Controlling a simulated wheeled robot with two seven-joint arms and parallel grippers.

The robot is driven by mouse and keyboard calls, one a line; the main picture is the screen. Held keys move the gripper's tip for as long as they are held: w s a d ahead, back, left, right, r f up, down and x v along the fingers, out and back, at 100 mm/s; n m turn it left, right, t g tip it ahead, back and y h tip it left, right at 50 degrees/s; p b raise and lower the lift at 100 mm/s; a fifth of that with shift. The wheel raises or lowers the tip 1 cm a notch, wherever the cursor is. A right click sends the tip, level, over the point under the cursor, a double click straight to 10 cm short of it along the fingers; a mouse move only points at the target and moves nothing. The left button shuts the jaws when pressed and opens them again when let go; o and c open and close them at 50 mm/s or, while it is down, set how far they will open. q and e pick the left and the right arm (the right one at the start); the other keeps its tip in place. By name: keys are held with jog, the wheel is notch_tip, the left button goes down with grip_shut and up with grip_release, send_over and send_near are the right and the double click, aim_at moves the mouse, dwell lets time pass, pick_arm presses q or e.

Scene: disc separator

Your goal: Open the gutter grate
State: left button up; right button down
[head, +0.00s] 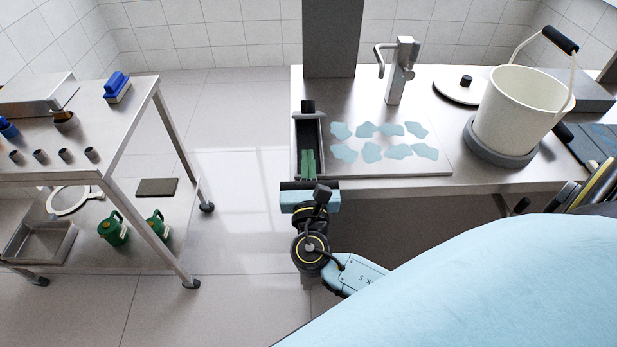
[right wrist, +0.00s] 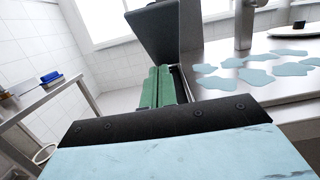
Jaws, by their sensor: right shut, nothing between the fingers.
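The gutter (head: 322,155) is a narrow dark channel along the left end of the metal counter. The grate (right wrist: 160,35) shows in the right wrist view as a dark grey plate tilted up over the gutter, its top edge leaning toward the camera. In the head view its black knob (head: 308,106) stands at the far end of the gutter. My right gripper (head: 308,163) has green fingers, shut and empty, at the near part of the gutter. The fingers (right wrist: 160,88) point toward the plate's lower end; contact cannot be told. My left gripper is not in view.
Several pale blue puddles (head: 371,152) lie on the counter beside the gutter. A tap (head: 401,70) and a cream bucket (head: 517,110) stand farther right. A metal cart (head: 120,120) stands at left, with free floor (head: 235,160) between.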

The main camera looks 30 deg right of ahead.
aim_at(307, 108)
jog(key=w+d+r, duration=0.1)
jog(key=w, duration=0.1)
jog(key=w+d+r, duration=0.1)
jog(key=w+r, duration=0.1)
jog(key=shift+d+p, duration=0.15)
jog(key=shift+p, duration=0.15)
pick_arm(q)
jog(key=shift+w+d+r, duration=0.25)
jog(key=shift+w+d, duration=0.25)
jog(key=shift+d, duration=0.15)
pick_arm(e)
jog(key=shift+w+d+r, duration=0.15)
jog(key=shift+r, duration=0.2)
